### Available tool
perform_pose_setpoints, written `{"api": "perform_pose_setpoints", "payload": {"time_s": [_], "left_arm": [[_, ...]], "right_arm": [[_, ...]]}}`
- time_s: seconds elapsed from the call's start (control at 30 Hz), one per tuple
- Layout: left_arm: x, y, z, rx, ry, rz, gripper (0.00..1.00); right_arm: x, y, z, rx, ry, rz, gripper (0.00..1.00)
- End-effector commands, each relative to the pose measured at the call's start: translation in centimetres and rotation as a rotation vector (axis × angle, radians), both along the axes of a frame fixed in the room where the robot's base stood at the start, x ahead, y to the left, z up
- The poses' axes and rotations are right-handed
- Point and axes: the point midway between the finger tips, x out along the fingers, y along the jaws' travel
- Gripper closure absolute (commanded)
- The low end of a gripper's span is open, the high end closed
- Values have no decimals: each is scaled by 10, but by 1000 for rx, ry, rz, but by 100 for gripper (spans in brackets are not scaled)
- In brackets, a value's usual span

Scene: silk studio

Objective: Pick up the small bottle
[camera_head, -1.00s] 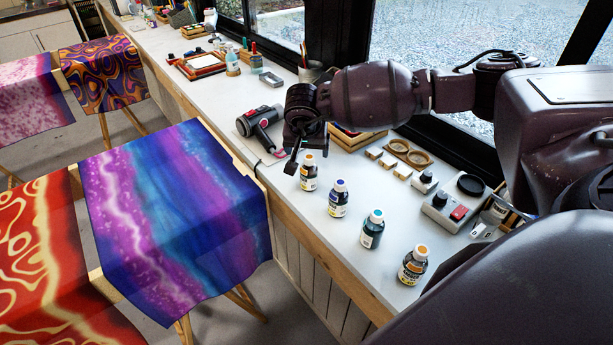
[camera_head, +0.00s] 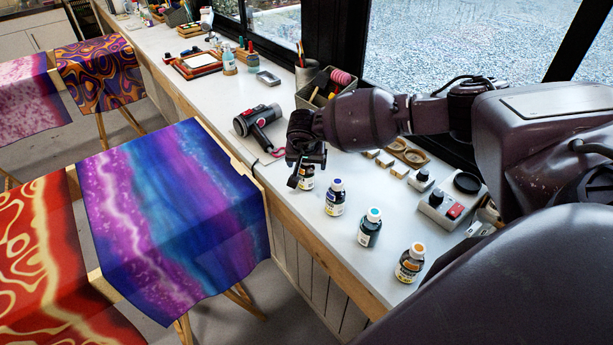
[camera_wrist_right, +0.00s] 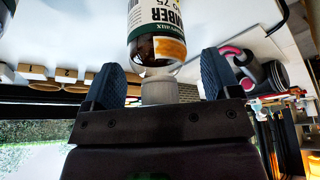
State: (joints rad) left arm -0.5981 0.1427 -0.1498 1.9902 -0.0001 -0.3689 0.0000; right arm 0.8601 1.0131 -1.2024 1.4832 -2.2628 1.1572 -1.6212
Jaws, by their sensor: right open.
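Several small dye bottles stand in a row along the counter's front edge. The farthest one, an amber bottle (camera_head: 308,184), is partly hidden by my right gripper (camera_head: 297,172) in the head view. In the right wrist view the same bottle (camera_wrist_right: 156,22), its label reading "AMBER", has its neck end toward the gripper. The right gripper's fingers (camera_wrist_right: 161,82) are open, one on each side of the neck and cap, with gaps visible. The other bottles are a blue-capped bottle (camera_head: 335,197), a teal-capped bottle (camera_head: 370,227) and an orange-capped bottle (camera_head: 411,262). My left gripper is out of view.
A black hair dryer (camera_head: 259,123) lies beyond the gripper. A grey control box with a red switch (camera_head: 447,206) and a tool bin (camera_head: 318,91) stand toward the window. Dyed cloths (camera_head: 171,212) hang left of the counter (camera_head: 292,222). Bare counter surrounds the nearer bottles.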

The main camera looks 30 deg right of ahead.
Motion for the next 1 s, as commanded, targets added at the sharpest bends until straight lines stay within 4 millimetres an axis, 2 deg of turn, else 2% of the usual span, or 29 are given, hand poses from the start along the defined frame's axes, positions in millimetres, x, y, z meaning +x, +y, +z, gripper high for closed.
{"api": "perform_pose_setpoints", "payload": {"time_s": [0.1,0.53,0.83,1.0], "left_arm": [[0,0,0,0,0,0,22],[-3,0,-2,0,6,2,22],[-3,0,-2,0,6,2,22],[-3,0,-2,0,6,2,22]], "right_arm": [[0,0,0,0,0,0,19],[0,0,0,1,1,0,85],[0,0,3,1,-1,0,87],[1,0,21,0,-2,-1,87]]}}
